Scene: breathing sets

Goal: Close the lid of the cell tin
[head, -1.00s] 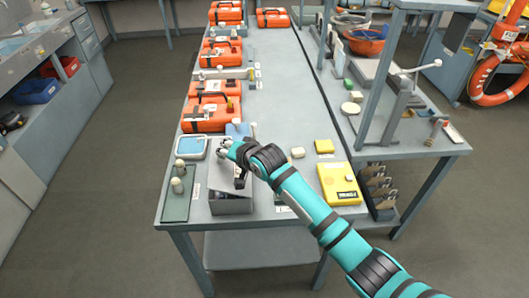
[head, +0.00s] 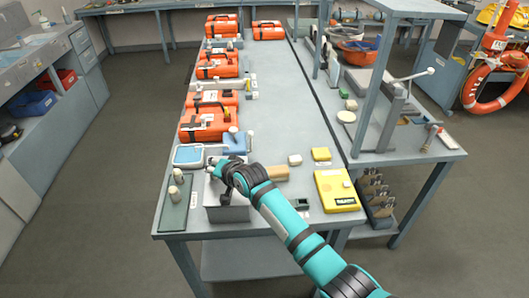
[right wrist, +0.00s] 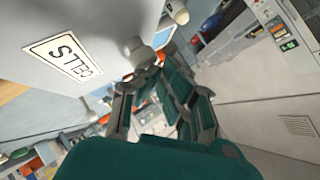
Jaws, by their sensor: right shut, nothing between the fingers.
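The cell tin (head: 228,213) is a grey box at the near left of the table, partly hidden by my right arm. Its pale grey lid (head: 213,190) shows beside my arm; I cannot tell whether it is fully down. In the right wrist view the lid (right wrist: 95,30) fills the upper left, with a white label reading CELLS. My right gripper (head: 213,166) is shut and empty at the lid's far side. In the right wrist view its fingers (right wrist: 158,75) are close to the lid; contact is unclear. My left gripper is out of view.
A green tray (head: 172,217) with pale pegs stands just left of the tin, and a blue-topped dish (head: 188,155) behind it. A yellow case (head: 338,192) lies to the right. Orange cases (head: 207,123) line the table's left side. The middle of the table is clear.

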